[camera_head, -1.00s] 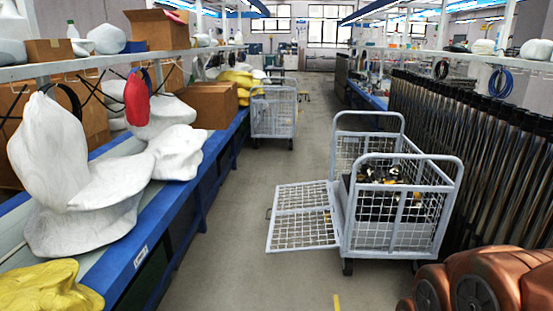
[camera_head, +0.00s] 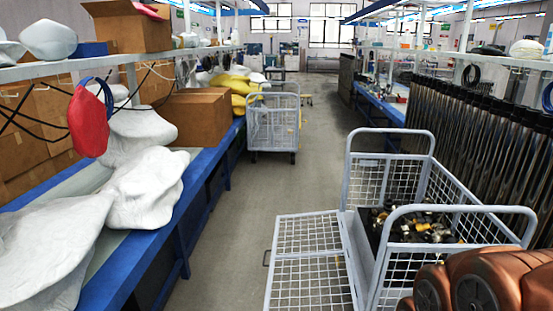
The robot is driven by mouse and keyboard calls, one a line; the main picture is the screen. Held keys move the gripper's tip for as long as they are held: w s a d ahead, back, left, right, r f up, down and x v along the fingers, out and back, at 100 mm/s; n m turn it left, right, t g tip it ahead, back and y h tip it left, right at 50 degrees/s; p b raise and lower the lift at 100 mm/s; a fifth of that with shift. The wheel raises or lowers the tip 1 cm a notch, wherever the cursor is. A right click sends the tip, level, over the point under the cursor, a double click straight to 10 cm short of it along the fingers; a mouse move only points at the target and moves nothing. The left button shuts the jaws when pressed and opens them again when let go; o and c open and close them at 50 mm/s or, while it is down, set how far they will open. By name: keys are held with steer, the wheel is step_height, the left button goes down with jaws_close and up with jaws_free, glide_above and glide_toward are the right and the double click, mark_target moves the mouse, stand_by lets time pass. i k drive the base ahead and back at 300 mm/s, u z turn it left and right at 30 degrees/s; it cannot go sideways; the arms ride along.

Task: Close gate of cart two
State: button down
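A grey wire-mesh cart (camera_head: 390,157) stands close by at the right of the aisle, with tall rails at both ends. Its mesh gate (camera_head: 308,250) is open and sticks out to the left into the aisle, with a small dark handle on its left edge. Dark, yellow and white parts (camera_head: 410,222) lie in a dark container inside this cart. A second mesh cart (camera_head: 273,128) stands farther off at the left of the aisle; its near side looks closed. No label shows which cart is number two. My gripper is not in view; brown links of my arm cover the near cart's lower right.
A blue-edged bench (camera_head: 140,247) with white sacks (camera_head: 150,185), a red item (camera_head: 88,122) and cardboard boxes (camera_head: 203,116) lines the left. Dark tubes (camera_head: 500,140) stand in a row at right. The aisle floor (camera_head: 228,225) left of the gate is clear.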

mark_target(351, 291)
steer(key=i, duration=1.3)
steer(key=u, duration=1.9)
steer(key=i, duration=1.95)
steer(key=z, duration=2.55)
